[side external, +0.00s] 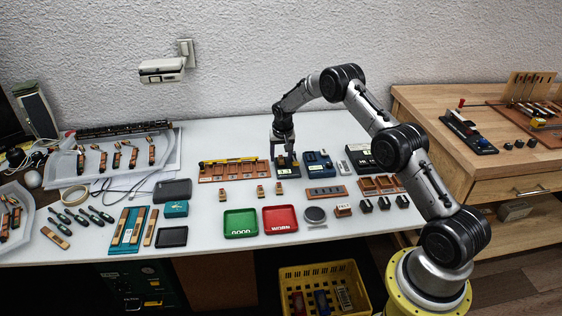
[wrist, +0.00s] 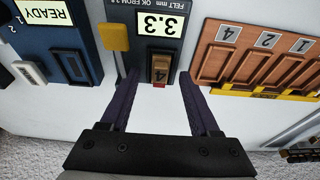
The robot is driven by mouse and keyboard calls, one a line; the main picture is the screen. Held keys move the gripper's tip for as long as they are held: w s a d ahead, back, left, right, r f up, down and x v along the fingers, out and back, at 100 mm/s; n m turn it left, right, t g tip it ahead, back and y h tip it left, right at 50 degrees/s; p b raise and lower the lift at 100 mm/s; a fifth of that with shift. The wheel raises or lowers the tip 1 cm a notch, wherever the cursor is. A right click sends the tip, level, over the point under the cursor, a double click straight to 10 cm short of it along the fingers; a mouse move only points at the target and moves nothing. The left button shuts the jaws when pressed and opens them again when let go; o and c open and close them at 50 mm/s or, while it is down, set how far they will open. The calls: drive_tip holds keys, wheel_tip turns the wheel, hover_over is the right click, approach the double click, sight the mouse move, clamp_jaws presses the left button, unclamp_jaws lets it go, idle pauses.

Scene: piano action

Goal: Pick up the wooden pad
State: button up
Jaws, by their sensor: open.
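A little red shows at the pad's near end. My gripper (wrist: 157,80) is open, with one dark finger on each side of the pad and a visible gap to it on both sides. In the side view, my gripper (side external: 284,147) points down over the dark blue gauge (side external: 287,170). There, the pad cannot be made out clearly.
A wooden rack (side external: 234,175) with numbered slots stands just left of the gauge; slots 4, 1 and 2 show in the wrist view. A blue READY device (side external: 318,163) stands close on the right. Green (side external: 240,223) and red (side external: 281,219) trays lie at the table's front.

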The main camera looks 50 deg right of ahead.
clamp_jaws()
drive_tip(key=shift+r, duration=0.15)
idle(0.4)
